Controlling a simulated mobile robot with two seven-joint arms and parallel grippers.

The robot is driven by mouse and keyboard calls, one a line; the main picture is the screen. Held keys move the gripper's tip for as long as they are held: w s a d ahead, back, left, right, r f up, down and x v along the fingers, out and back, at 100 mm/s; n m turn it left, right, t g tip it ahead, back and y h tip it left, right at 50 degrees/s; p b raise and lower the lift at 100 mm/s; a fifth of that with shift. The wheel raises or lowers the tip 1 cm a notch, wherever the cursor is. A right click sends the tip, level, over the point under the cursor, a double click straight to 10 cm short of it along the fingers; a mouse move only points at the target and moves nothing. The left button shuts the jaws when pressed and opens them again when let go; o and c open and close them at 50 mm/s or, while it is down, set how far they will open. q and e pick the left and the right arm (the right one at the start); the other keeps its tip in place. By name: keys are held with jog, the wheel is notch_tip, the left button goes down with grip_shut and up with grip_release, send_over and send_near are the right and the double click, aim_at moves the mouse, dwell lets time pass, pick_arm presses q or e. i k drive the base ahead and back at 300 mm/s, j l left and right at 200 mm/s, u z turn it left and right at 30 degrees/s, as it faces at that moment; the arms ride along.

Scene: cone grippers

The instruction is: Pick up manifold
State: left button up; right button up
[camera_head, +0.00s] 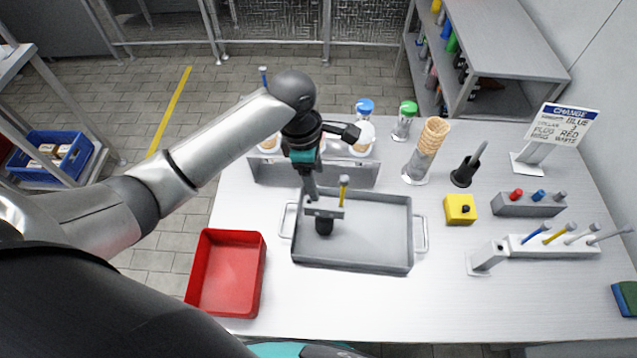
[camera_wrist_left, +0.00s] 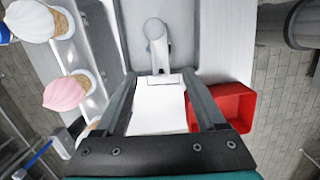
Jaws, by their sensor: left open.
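A light grey bar-shaped piece (camera_head: 324,210), which looks like the manifold though I cannot be sure, is at the left of the grey tray (camera_head: 390,262). A dark round part shows under it and a yellow rod stands at its right end. My left gripper (camera_head: 311,190) points down just above it, open, and partly overlaps it in the head view. A grey round-headed piece (camera_wrist_left: 156,45) lies ahead of the fingertips there. My right gripper is not in view.
A red bin (camera_head: 228,275) stands left of the tray. Ice-cream holders (camera_head: 300,172) stand behind it. A cone stack (camera_head: 430,145), yellow block (camera_head: 460,210), plug rack (camera_head: 530,208) and white rod rack (camera_head: 555,246) are to the right.

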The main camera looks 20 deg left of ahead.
aim_at(479, 264)
jog(key=z, duration=1.15)
jog(key=i+l+u, duration=0.2)
jog(key=l, duration=0.15)
jog(key=i+l+u, duration=0.15)
jog(key=l, duration=0.2)
jog(key=i+l+u, duration=0.2)
jog(key=l, duration=0.25)
